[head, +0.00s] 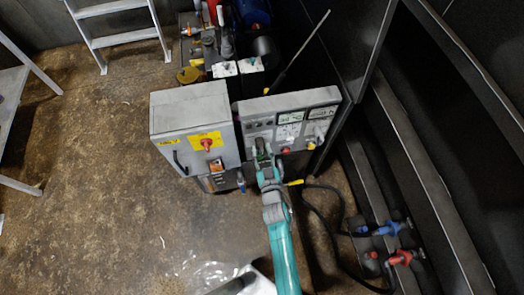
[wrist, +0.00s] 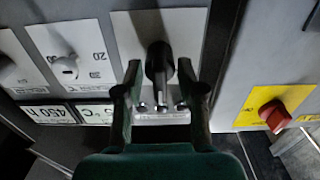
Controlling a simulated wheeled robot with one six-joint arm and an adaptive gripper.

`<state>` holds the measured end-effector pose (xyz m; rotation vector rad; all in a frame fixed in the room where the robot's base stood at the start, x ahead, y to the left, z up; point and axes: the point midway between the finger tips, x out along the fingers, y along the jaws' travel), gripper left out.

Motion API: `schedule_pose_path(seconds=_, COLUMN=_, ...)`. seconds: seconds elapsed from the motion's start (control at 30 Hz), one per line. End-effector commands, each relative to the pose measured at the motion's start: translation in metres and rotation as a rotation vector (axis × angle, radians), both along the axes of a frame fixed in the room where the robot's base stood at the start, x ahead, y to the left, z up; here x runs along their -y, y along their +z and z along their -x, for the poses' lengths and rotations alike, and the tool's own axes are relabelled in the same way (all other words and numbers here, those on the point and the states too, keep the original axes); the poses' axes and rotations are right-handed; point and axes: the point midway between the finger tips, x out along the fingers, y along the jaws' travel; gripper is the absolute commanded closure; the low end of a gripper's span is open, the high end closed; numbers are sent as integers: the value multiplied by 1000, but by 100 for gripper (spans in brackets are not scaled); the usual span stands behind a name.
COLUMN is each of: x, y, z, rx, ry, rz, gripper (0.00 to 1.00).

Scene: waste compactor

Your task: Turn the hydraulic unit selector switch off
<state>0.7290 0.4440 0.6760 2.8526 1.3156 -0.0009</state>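A black selector switch (wrist: 159,62) sits on a white plate of the grey control panel, seen in the wrist view. Its handle stands lengthwise between my fingers. My gripper (wrist: 158,82) is open, with one finger on each side of the switch and a visible gap to it. In the head view my gripper (head: 262,158) is at the lower left of the sloped control panel (head: 258,106) and hides the switch. The switch's labels are too small to read.
A grey cabinet (head: 180,112) with a red rotary switch (head: 206,143) on a yellow plate stands beside the panel. Other dials (wrist: 65,68) and displays (wrist: 48,115) are close by in the wrist view. A black cable and valves (head: 400,257) lie at the lower right.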

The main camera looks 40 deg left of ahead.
Motion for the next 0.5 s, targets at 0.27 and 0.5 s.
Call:
schedule_pose_path(seconds=0.27, x=20, y=-1, z=17, rx=-2, ry=-1, rz=1, gripper=61)
schedule_pose_path(seconds=0.5, x=55, y=-1, z=46, rx=-2, ry=-2, rz=2, gripper=61)
